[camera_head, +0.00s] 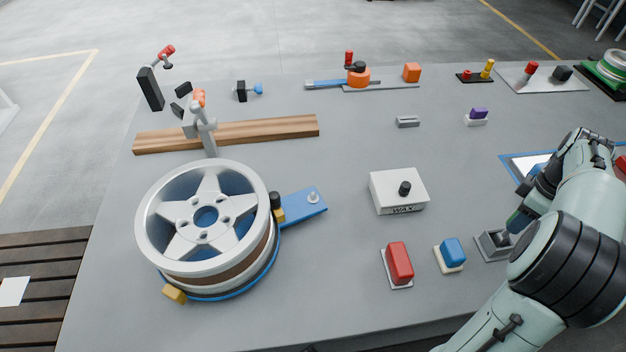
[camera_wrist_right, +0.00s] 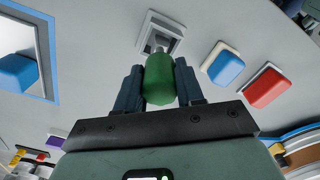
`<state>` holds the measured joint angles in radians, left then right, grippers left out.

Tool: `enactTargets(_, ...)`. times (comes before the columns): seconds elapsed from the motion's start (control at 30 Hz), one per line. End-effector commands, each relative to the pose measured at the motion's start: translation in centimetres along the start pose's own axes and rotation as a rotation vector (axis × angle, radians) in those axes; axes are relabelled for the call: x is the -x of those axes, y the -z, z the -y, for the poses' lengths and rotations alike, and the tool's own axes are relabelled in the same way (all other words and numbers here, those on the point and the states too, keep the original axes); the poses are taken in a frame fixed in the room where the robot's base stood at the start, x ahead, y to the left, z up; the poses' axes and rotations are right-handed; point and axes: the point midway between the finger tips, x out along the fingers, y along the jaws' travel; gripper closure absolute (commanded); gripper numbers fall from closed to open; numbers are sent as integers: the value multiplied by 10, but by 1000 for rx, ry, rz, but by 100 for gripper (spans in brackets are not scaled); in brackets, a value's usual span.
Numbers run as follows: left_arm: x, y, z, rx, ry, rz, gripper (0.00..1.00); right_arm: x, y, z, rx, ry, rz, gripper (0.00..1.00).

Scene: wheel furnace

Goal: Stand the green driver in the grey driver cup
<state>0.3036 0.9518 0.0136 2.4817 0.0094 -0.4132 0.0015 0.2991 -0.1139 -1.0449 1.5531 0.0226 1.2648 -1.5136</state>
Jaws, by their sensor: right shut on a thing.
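The green driver (camera_wrist_right: 159,80) is held between the two fingers of my right gripper (camera_wrist_right: 160,88) in the right wrist view, its handle filling the gap. The grey driver cup (camera_head: 487,249) stands on the table just left of and below the driver. In the right wrist view, the cup (camera_wrist_right: 151,43) lies just beyond the driver's far end. I cannot tell whether the driver's tip is inside the cup. My left gripper is not in view.
A blue block (camera_head: 453,251) and a red block (camera_head: 399,263) sit on pale bases left of the cup. The white wax box (camera_head: 386,194) is behind them. A wheel (camera_head: 165,215) stands at the left. A blue-edged tray (camera_head: 515,169) lies beyond my right arm.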

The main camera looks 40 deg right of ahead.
Motion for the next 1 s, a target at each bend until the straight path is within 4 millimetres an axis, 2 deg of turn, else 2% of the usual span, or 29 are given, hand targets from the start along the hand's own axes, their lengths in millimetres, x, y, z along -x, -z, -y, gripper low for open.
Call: enactTargets(1.0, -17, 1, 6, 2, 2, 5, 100, -21, 0, 0, -1, 0, 0, 100)
